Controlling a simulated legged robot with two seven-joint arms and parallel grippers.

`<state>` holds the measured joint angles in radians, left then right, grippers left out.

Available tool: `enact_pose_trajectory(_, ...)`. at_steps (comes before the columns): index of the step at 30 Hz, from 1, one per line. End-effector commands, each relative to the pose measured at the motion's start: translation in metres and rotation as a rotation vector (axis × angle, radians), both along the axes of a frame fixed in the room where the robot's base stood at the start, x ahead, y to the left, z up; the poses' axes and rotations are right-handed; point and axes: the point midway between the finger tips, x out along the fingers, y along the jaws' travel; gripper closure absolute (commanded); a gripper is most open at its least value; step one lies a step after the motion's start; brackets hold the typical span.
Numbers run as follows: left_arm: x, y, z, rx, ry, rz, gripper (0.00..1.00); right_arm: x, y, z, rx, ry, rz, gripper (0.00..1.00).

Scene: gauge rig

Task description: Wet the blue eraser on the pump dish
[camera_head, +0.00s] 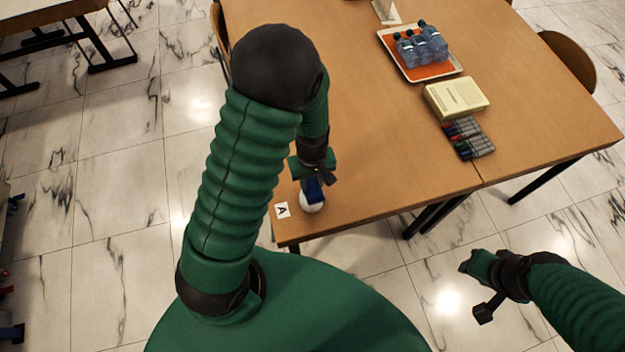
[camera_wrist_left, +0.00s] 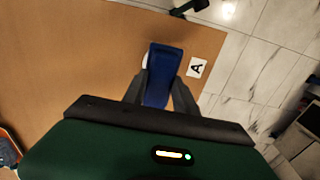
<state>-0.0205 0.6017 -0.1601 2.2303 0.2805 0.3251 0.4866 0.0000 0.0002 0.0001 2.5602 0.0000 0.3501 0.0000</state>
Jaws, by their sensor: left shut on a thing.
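My left gripper (camera_head: 315,180) is shut on the blue eraser (camera_head: 313,190) near the table's front left corner. In the left wrist view the eraser (camera_wrist_left: 162,72) sits between the two dark fingers (camera_wrist_left: 158,92). The round white pump dish (camera_head: 312,206) is directly below the eraser and partly hidden by it. In the left wrist view only a thin white edge of the dish (camera_wrist_left: 146,60) shows beside the eraser. I cannot tell whether the eraser touches the dish. My right gripper (camera_head: 486,308) hangs off the table at the lower right, and its finger gap is unclear.
A card marked A (camera_head: 282,210) lies left of the dish. Farther back on the wooden table (camera_head: 400,165) are several markers (camera_head: 468,138), a cream box (camera_head: 456,97) and a tray (camera_head: 452,71) with several bottles (camera_head: 421,46). The table's middle is clear.

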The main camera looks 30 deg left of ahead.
Motion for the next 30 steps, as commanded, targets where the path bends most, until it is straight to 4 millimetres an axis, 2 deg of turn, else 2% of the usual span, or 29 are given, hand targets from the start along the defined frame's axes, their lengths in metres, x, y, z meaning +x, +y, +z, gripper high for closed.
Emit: enact_pose_trajectory(30, 0.0003, 0.0000, -0.0043, 0.000, 0.000, 0.000, 0.98, 0.0001, 0.0000, -0.0028, 0.000, 0.000, 0.000, 0.64)
